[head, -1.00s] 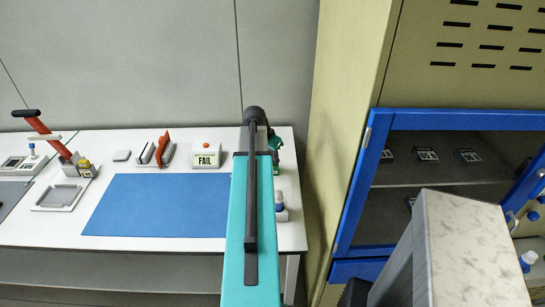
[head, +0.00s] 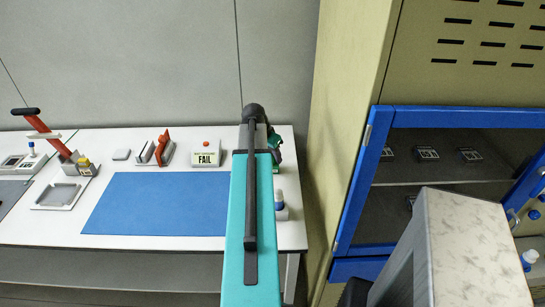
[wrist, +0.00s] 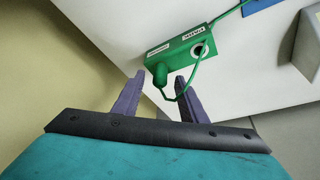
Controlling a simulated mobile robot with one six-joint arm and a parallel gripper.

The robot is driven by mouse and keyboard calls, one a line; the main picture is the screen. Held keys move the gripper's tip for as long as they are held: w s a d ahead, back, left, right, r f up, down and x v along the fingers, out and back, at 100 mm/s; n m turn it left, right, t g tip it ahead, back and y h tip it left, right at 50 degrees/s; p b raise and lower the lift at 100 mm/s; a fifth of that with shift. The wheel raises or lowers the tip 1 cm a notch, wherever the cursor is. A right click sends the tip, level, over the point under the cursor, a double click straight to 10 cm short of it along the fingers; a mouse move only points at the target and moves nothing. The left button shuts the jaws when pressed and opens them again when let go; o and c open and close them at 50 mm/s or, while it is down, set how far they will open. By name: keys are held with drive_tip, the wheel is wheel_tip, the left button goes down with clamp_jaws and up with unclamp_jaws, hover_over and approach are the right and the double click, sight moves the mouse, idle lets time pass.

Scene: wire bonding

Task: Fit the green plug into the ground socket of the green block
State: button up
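I cannot tell whether the plug sits in a hole there. My gripper (wrist: 159,80) is open, its two purple fingers apart on either side of the plug, with no clear contact. In the head view, the green block (head: 275,148) shows only partly beside my arm, which hides my fingers.
A blue mat (head: 160,205) lies on the white bench left of my arm. Behind it stands a FAIL box (head: 207,153). A yellow cabinet wall (head: 345,110) rises right of the bench.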

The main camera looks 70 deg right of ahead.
drive_tip(key=b+v, duration=0.2)
drive_tip(key=v, duration=1)
drive_tip(key=shift+r, duration=0.4)
drive_tip(key=shift+a+r, duration=0.1)
idle(0.6)
